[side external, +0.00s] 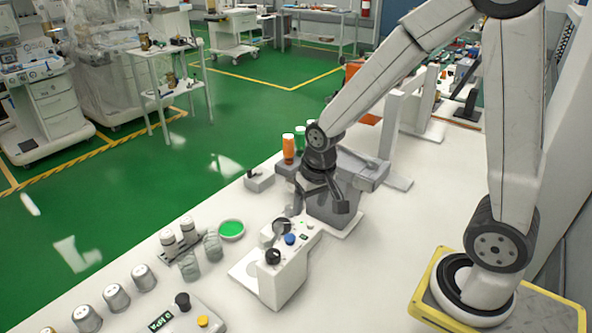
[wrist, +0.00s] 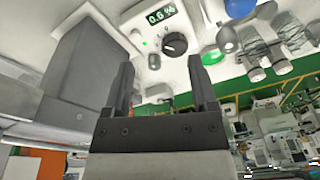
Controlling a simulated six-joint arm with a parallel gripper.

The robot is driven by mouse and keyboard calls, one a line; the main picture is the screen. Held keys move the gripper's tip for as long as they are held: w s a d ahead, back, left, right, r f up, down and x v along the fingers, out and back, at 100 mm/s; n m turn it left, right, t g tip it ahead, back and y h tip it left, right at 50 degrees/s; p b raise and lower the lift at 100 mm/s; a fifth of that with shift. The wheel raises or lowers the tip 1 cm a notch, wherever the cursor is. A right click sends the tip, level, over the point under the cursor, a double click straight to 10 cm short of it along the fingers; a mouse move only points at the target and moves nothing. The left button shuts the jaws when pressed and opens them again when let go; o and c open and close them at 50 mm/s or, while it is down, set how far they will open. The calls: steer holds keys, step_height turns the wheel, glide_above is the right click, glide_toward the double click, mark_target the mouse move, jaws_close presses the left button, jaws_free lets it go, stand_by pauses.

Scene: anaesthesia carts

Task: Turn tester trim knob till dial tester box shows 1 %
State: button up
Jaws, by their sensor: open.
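The white tester box (side external: 290,272) stands on the bench in the side view, with a black knob (side external: 273,257) and a blue button (side external: 289,239) on it. In the wrist view, a lit display (wrist: 161,16) reads about 0.6 %. A dark round knob (wrist: 174,44) with a white pointer mark sits just below that display, and a small green light (wrist: 145,43) is to its left. My gripper (side external: 320,207) is open and empty, behind and above the box, apart from it. In the wrist view my gripper (wrist: 161,62) has the dark knob beyond its fingertips.
A grey block fixture (side external: 333,207) stands close behind my gripper. Another device (side external: 178,317) with a display is at the front.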

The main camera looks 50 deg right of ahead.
mark_target(290, 207)
steer(key=w+d+f+m, duration=0.1)
steer(key=w+m, duration=0.1)
steer(key=w, duration=0.1)
steer(key=w+d+f+m+g, duration=0.1)
steer(key=w+d+m, duration=0.1)
steer(key=w+m, duration=0.1)
steer(key=w+d+f+m, duration=0.1)
steer(key=w+d+m, duration=0.1)
steer(key=w+m, duration=0.1)
steer(key=shift+w+d+g, duration=0.15)
steer(key=shift+w+g, duration=0.1)
steer(key=shift+g, duration=0.05)
steer(key=shift+w+d+f+m, duration=0.25)
steer(key=shift+w+m, duration=0.2)
steer(key=shift+m, duration=0.25)
steer(key=shift+f, duration=3.85)
jaws_close()
